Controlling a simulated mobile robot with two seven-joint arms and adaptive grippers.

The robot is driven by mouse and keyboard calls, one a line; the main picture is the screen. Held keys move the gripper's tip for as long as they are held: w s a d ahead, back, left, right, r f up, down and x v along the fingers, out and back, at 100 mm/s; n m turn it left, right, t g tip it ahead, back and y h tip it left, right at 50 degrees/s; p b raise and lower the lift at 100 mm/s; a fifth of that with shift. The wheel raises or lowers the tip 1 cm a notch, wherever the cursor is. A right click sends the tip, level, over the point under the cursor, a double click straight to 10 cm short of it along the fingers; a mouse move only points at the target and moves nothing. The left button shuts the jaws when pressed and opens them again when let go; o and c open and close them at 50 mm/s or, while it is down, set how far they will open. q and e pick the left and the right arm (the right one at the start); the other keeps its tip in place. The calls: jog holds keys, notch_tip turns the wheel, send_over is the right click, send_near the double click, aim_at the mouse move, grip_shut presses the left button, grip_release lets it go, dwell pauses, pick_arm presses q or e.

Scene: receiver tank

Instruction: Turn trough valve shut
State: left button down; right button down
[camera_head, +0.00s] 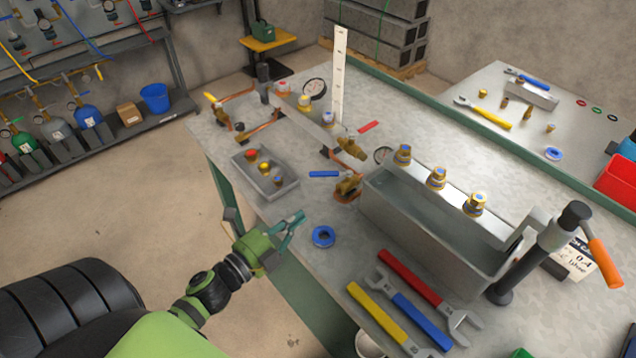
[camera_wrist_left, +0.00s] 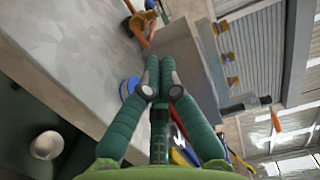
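The trough valve (camera_head: 348,186) is a brass body at the near left end of the grey metal trough (camera_head: 398,222). Its blue lever (camera_head: 323,174) points left, away from the trough. In the left wrist view, a brass valve (camera_wrist_left: 140,27) shows at the top, beside the trough (camera_wrist_left: 190,52). My left gripper (camera_head: 299,217) is over the table's near edge, below and left of the valve and apart from it. In the left wrist view its green fingers (camera_wrist_left: 160,62) meet at the tips with nothing seen between them. My right gripper is not in view.
A blue tape roll (camera_head: 323,236) lies just right of my left gripper. A small tray of fittings (camera_head: 265,190) stands left of the valve. Red, blue and yellow wrenches (camera_head: 410,278) lie in front of the trough. A pump with an orange handle (camera_head: 604,262) stands right.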

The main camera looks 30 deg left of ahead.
pick_arm(q)
jog(key=p, duration=0.2)
send_near(332, 175)
jog(key=d, duration=0.1)
jog(key=w+d, duration=0.1)
jog(key=d, duration=0.1)
jog(key=shift+w+d+r, duration=0.1)
jog(key=shift+w+r, duration=0.05)
jog(key=shift+w, duration=0.1)
jog(key=shift+w+a+p, duration=0.15)
jog(key=shift+w+a, duration=0.1)
jog(key=shift+w, duration=0.35)
jog(key=shift+w+a+p, duration=0.15)
jog(key=shift+w+a, duration=0.15)
jog(key=shift+w, duration=0.3)
jog(key=shift+w+a, duration=0.5)
jog(key=shift+w, duration=0.15)
